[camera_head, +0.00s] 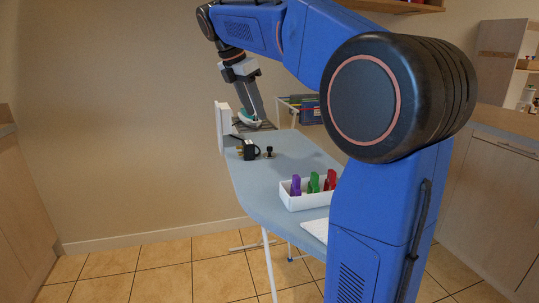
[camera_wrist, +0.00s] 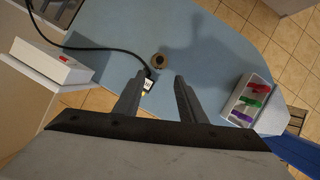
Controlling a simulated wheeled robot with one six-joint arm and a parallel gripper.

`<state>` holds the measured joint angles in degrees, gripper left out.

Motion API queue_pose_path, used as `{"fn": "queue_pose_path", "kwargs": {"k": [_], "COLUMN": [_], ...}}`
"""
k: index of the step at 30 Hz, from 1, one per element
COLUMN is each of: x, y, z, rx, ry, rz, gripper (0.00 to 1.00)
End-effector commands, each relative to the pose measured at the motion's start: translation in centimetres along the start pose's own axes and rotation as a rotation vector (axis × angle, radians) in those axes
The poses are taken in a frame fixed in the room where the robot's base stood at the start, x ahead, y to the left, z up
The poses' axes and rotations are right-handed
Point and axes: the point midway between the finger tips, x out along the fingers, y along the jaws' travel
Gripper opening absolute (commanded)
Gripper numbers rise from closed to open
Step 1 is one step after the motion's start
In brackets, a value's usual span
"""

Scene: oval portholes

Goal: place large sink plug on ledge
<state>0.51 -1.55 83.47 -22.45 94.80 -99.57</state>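A small round dark plug with a brownish rim (camera_wrist: 159,60) lies on the blue board, just beyond my fingertips in the wrist view. It looks like the large sink plug, and in the head view it is a small black knobbed shape (camera_head: 269,152). My gripper (camera_wrist: 160,77) is open, its two fingers apart with nothing held between them. In the head view my gripper (camera_head: 256,108) hangs above the far end of the board. I cannot tell which surface is the ledge.
A black block with a pale label (camera_wrist: 148,85) and cable sits close beside the plug, near my left finger. A white box with a red mark (camera_wrist: 50,62) is at left. A white tray (camera_wrist: 232,105) holds purple, green and red items. The blue board (camera_head: 240,180) is otherwise largely clear.

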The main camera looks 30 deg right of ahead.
Motion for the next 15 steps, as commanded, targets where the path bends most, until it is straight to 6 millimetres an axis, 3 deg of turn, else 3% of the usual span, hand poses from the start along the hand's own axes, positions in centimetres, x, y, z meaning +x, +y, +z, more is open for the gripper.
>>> {"fn": "queue_pose_path", "kwargs": {"k": [9, 15], "x": [5.7, 8.2], "y": [-0.1, -0.1], "z": [0.0, 0.0], "rx": [0.001, 0.001], "ry": [0.001, 0.001], "rz": [-0.003, -0.002], "gripper": [0.37, 0.37]}}
